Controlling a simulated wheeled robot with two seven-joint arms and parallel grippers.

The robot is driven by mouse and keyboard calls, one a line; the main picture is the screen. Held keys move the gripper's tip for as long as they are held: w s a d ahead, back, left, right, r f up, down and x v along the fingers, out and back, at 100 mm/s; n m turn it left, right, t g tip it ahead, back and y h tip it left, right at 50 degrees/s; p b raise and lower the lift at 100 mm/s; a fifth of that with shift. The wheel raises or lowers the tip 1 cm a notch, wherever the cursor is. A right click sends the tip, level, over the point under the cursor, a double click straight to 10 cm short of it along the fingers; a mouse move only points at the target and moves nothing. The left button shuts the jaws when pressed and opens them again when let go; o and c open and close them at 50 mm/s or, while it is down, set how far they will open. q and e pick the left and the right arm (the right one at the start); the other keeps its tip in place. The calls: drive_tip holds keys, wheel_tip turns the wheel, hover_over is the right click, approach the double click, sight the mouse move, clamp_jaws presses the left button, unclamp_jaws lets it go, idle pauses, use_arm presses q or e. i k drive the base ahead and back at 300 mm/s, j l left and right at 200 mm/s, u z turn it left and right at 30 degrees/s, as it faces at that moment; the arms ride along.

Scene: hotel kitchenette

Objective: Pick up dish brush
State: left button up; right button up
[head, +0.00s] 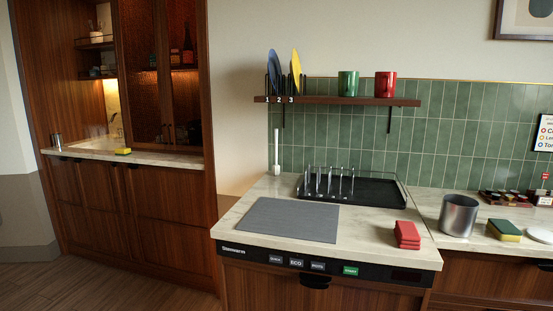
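A slim white upright item, which looks like the dish brush (276,148), stands at the back left of the counter against the wall, left of the black dish rack (383,193). Its lower end is wider and sits at counter level. I cannot tell if that end is a bristle head or a holder. Neither of my grippers is in view.
A grey mat (288,220) lies in front of the rack. Red sponges (407,234), a metal canister (459,214) and a yellow-green sponge (504,230) are to the right. A wall shelf (340,101) with plates and mugs hangs above. Floor (120,285) at left is clear.

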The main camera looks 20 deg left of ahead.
sight(275, 168)
drive_tip(key=i+j+u, duration=0.3)
drive_tip(key=j+u, duration=0.2)
drive_tip(key=i+j+u, duration=0.35)
drive_tip(key=u, duration=0.15)
drive_tip(key=i+j+u, duration=0.25)
drive_tip(key=u, duration=0.15)
drive_tip(key=i+j+u, duration=0.15)
drive_tip(key=i+u, duration=0.65)
drive_tip(key=i+l+z, duration=0.1)
drive_tip(key=i+z, duration=0.25)
drive_tip(key=i, duration=0.15)
drive_tip(key=i+z, duration=0.4)
drive_tip(key=i+j+z, duration=0.2)
drive_tip(key=i+z, duration=0.15)
drive_tip(key=i, duration=0.2)
